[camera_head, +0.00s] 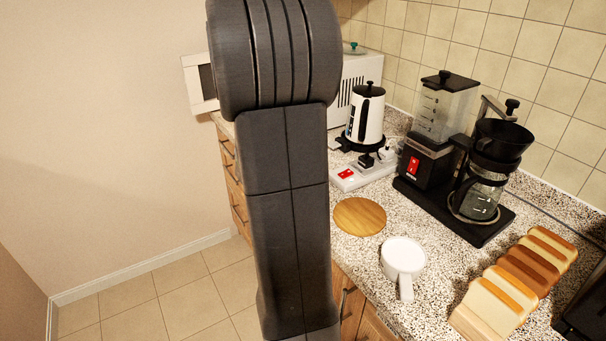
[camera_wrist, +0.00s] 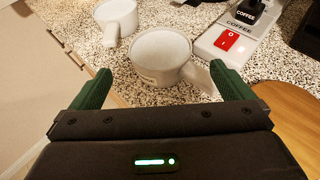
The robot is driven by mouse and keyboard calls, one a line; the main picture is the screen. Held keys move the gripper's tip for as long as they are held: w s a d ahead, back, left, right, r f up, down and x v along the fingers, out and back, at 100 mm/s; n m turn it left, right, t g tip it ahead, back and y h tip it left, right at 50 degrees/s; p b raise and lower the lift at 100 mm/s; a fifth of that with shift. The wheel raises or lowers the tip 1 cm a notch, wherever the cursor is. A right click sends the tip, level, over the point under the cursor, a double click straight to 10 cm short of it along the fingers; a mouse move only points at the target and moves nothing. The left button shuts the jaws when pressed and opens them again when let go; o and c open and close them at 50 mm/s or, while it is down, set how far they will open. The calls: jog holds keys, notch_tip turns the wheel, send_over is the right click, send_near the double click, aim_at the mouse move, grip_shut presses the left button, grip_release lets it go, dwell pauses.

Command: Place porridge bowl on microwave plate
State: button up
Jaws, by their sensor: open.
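In the wrist view, a white handled bowl (camera_wrist: 162,58) stands on the counter between and just beyond the fingertips of my gripper (camera_wrist: 161,82). My gripper is open and empty; its right green finger is close to the bowl's handle. A second white handled bowl (camera_wrist: 116,14) stands farther off to the left. In the head view, a white handled bowl (camera_head: 402,258) stands near the counter's front edge. I cannot tell which one holds porridge. The white microwave (camera_head: 357,75) is at the back, its door (camera_head: 200,84) swung open to the left. Its plate is hidden behind my arm.
A round wooden board (camera_head: 360,217) lies on the counter (camera_head: 350,258). A black coffee machine (camera_head: 430,150) and a row of bread slices (camera_head: 515,280) fill the right side.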

jog(key=shift+v, duration=1)
jog(key=shift+s+r, duration=0.2)
jog(key=shift+s, duration=0.1)
jog(key=shift+c, duration=0.9)
jog(key=n, duration=0.7)
jog(key=shift+s+a, duration=0.1)
jog(key=shift+s, duration=0.1)
jog(key=w+f+n, duration=0.1)
jog(key=w+n, duration=0.2)
jog(key=n, duration=0.6)
jog(key=w+d+f+n, duration=0.1)
jog(key=w+n, duration=0.3)
jog(key=n, duration=0.6)
jog(key=w+d+f+n, duration=0.1)
jog(key=w+f+n, duration=0.2)
jog(key=n, duration=0.7)
jog(key=shift+w+d+b, duration=0.15)
jog(key=shift+w+b, duration=0.25)
jog(key=shift+w, duration=0.3)
